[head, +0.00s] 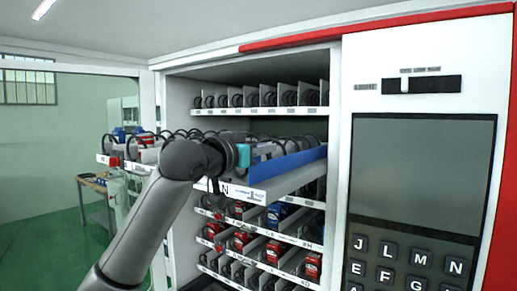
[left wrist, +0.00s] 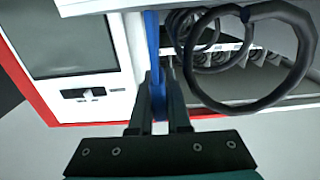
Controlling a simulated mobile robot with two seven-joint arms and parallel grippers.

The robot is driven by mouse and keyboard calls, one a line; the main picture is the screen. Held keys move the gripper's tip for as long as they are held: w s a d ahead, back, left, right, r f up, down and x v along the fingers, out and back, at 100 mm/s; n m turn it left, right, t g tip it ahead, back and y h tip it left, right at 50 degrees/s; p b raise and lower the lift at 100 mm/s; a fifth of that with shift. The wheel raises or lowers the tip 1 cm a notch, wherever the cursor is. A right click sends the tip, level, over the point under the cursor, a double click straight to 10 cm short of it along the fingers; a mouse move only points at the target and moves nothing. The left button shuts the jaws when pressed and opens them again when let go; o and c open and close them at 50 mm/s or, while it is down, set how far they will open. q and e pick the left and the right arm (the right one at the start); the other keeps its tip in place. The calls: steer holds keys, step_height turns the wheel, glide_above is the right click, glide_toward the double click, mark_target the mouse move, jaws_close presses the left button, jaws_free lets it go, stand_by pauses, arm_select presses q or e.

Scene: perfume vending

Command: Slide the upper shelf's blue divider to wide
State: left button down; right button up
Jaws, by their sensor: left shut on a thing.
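The blue divider (head: 292,165) stands upright along the right side of the pulled-out upper shelf (head: 273,187). In the left wrist view the blue divider (left wrist: 153,45) shows as a thin upright strip running down between the two dark fingers. My left gripper (left wrist: 158,88) is shut on it. In the head view my left gripper (head: 260,153) is over the shelf, at the divider's near end, partly hidden by my own wrist. A black spiral coil (left wrist: 250,100) lies just right of the fingers in the wrist view. My right gripper is in neither view.
A row of white dividers and coils (head: 262,97) fills the shelf above. Lower shelves hold red boxes (head: 274,251) and blue boxes (head: 277,213). The machine's keypad and screen panel (head: 423,175) stands close on the right. A slider (head: 405,84) sits above the screen.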

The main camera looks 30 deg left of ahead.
arm_select(q)
steer(key=d, duration=0.3)
steer(key=shift+s+d, duration=0.15)
steer(key=shift+d, duration=0.15)
steer(key=shift+a+f, duration=0.1)
steer(key=c, duration=1.3)
jaws_free()
steer(key=o, duration=0.4)
steer(key=shift+d, duration=0.2)
steer(key=shift+a, duration=0.15)
